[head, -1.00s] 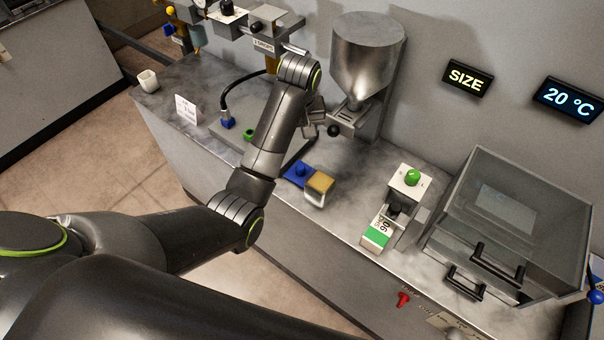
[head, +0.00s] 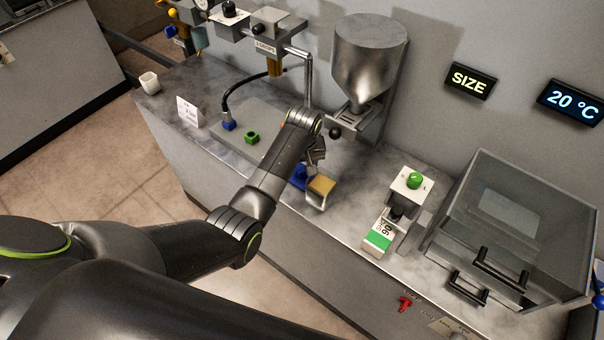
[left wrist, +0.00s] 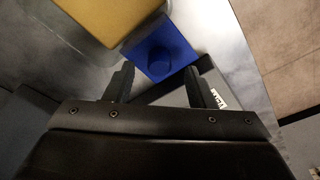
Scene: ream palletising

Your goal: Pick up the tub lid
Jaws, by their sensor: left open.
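The tub lid is a blue square with a raised round knob. My left gripper (head: 314,160) is open and empty, just above the lid. In the left wrist view the lid (left wrist: 160,55) with its knob shows just beyond the open fingers (left wrist: 158,80), roughly centred between them. The yellow tub top (left wrist: 100,18) is at the upper left. My right gripper is not in view.
A metal hopper (head: 367,75) stands behind the lid. A green-button device (head: 411,183) with a green-and-white pack (head: 379,236) and a clear-topped box (head: 505,225) are to the right.

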